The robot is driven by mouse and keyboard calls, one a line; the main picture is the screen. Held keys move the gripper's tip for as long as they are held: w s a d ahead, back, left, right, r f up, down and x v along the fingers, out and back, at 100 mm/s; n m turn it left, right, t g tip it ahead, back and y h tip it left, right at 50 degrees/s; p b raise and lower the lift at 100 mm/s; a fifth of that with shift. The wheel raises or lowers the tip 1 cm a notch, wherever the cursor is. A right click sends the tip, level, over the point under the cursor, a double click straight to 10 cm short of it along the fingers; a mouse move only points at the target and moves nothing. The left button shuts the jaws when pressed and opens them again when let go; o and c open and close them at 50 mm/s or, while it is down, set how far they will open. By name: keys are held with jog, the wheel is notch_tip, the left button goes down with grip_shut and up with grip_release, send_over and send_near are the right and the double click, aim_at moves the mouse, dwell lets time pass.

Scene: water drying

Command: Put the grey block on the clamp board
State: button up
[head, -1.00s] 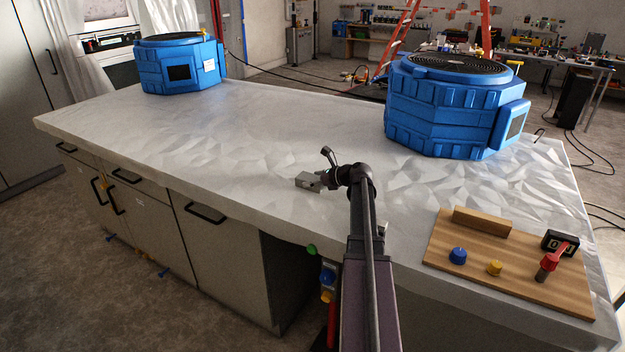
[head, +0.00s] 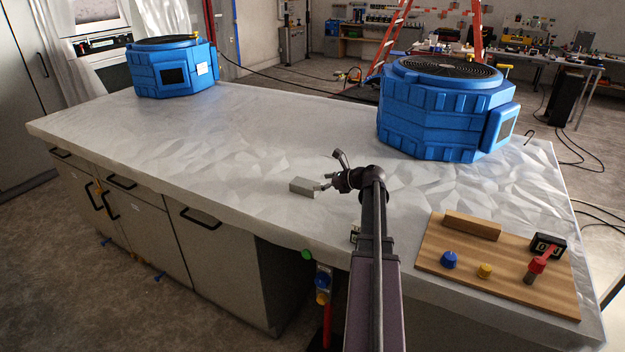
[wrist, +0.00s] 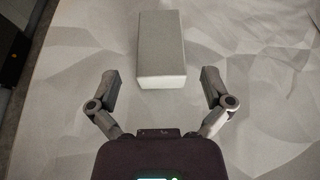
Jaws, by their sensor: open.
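The grey block (head: 304,187) lies on the white covered counter near its front edge, left of my gripper (head: 333,171). In the wrist view the block (wrist: 161,50) is straight ahead, with its near end just beyond the gap between the fingertips. My gripper (wrist: 161,82) is open and empty, one finger on each side of the gap. The clamp board (head: 455,269), a wooden board, lies at the right front of the counter. It carries a wooden bar, a blue knob, a yellow knob and a red-handled clamp (head: 535,268).
A blue drying machine (head: 445,110) stands at the back right of the counter, and another (head: 172,68) at the far left end. The white counter (head: 230,135) between them is clear. Its front edge runs close to the block.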

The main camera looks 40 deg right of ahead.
jog(key=shift+p+v, duration=0.75)
jog(key=shift+v, duration=1.9)
jog(key=shift+w, duration=0.1)
